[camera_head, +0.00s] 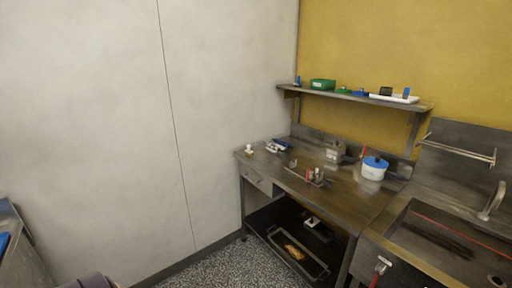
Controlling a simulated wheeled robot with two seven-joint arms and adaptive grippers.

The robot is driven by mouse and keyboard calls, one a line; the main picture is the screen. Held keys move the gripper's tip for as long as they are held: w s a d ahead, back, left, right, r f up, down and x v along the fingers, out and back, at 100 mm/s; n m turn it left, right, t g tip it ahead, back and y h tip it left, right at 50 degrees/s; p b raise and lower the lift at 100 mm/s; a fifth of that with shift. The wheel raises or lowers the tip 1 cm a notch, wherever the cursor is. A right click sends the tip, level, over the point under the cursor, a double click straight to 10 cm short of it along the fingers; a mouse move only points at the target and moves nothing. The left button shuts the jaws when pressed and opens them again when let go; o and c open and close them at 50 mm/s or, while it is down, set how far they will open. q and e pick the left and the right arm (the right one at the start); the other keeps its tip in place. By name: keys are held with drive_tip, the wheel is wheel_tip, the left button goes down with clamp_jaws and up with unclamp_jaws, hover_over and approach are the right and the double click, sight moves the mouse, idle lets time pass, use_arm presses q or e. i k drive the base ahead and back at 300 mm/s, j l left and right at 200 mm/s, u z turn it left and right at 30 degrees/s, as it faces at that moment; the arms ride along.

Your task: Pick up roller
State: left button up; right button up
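I cannot make out for certain which thing is the roller. Several small items lie on the steel table (345,200) in the corner, too small to tell apart well. Among them are a white and blue item (271,146) at the left back and a small cluster with red parts (315,177) near the front edge. Neither of my grippers is in view. Only a dark rounded part, possibly mine, shows at the bottom left edge.
A white pot with a blue lid (373,168) and a grey device (335,151) stand on the table. A wall shelf (350,97) holds a green box (322,85) and a white tray (395,98). A steel sink (450,235) adjoins at right. Speckled floor (215,265) in front is clear.

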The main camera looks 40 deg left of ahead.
sight(267, 144)
drive_tip(key=u, duration=1.05)
